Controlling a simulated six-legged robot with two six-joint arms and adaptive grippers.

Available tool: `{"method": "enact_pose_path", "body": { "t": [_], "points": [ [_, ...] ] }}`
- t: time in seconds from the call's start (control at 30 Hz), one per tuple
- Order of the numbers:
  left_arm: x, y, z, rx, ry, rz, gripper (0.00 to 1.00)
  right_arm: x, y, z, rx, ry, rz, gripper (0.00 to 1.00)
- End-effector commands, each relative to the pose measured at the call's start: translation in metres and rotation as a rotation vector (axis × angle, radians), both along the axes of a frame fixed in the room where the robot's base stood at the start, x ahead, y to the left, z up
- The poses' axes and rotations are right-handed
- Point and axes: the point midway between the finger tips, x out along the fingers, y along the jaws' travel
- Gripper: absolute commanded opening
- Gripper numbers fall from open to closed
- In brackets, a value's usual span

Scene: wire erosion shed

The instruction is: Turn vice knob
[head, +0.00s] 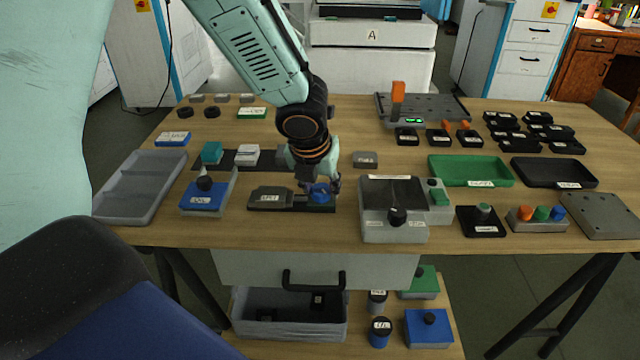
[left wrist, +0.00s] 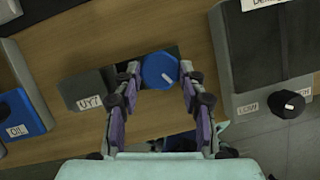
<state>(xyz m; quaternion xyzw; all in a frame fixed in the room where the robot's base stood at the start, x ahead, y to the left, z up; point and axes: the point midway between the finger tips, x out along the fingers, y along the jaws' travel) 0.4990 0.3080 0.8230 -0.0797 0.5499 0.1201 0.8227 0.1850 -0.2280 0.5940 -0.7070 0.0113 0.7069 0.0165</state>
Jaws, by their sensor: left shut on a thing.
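The vice (head: 270,198) is a small dark grey block on a black base, near the front edge of the wooden table. Its blue knob (head: 319,194) is at the right end of the base. In the left wrist view the blue knob (left wrist: 159,71) has a white mark line, and the grey block (left wrist: 88,92) with a label lies to its left. My left gripper (head: 318,186) comes down from above with its fingers on both sides of the knob, shut on it. In the left wrist view the fingers (left wrist: 160,75) flank the knob. My right gripper is not in view.
Right of the vice stands a grey box with a black dial (head: 397,216). Left is a blue box with a black knob (head: 205,190), then a grey tray (head: 140,188). Green (head: 470,171) and black trays, black parts and coloured buttons fill the right side. A drawer handle (head: 314,279) sticks out below.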

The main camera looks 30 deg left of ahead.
Motion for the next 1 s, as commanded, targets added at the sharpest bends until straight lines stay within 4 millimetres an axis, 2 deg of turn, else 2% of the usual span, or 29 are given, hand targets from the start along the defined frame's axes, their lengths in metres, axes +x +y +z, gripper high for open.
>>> {"method": "enact_pose_path", "body": {
  "t": [0.1,0.47,0.77,1.0],
  "points": [
    [0.000,0.000,0.000,-0.001,0.000,0.001,0.09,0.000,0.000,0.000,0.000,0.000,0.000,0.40],
    [0.000,-0.001,0.000,0.003,0.001,0.084,0.09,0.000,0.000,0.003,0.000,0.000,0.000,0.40],
    [0.001,-0.003,0.002,0.005,0.001,0.326,0.09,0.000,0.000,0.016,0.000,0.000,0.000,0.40],
    [0.003,-0.005,0.003,0.003,0.000,0.555,0.09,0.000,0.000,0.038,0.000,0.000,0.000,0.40]
  ]
}}
